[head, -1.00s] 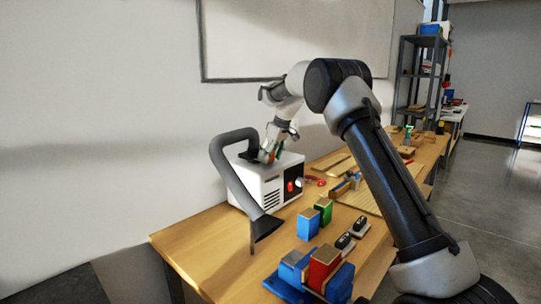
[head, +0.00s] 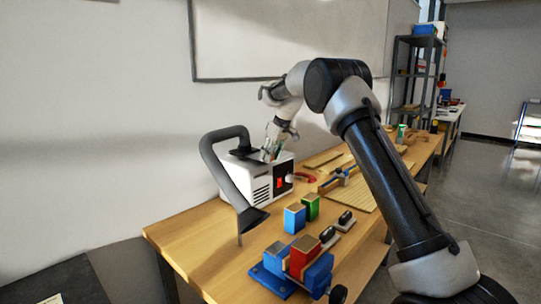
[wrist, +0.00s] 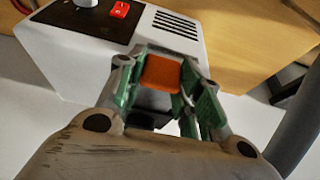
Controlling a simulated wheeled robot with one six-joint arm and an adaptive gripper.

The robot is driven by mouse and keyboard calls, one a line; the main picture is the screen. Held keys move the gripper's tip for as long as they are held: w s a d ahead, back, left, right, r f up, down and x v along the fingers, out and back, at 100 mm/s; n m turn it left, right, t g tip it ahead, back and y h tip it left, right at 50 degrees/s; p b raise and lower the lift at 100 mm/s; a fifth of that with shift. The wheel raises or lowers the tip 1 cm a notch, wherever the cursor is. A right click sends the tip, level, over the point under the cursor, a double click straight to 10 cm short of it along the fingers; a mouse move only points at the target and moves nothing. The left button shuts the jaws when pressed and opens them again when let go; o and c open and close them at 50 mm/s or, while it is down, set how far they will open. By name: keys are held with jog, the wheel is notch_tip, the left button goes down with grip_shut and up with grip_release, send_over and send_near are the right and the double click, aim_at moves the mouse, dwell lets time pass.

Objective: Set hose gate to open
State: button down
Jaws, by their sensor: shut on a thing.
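The white fume extractor box (head: 261,187) stands on the bench by the wall, with a red switch, a knob and vent slots on its front. A thick grey hose (head: 213,160) rises from its top and bends down to a dark nozzle (head: 252,218). My gripper (head: 271,153) reaches down to the top of the box beside the hose. In the wrist view, its green-padded fingers (wrist: 163,82) are shut on an orange tab (wrist: 160,72), which appears to be the hose gate's handle. The gate's slot and any markings are hidden by the fingers.
A blue block (head: 294,218) and a green block (head: 310,206) stand in front of the box. A red and blue vise-like fixture (head: 302,262) sits at the near edge. Boards and tools fill the bench (head: 195,235) farther back. The wall is close behind.

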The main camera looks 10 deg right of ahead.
jog(key=c, duration=1)
grip_release()
jog(key=shift+o, duration=0.2)
jog(key=shift+r, duration=0.1)
jog(key=v, duration=1.1)
jog(key=shift+s+d+r, duration=0.15)
jog(key=shift+d+r, duration=0.05)
jog(key=shift+r, duration=0.15)
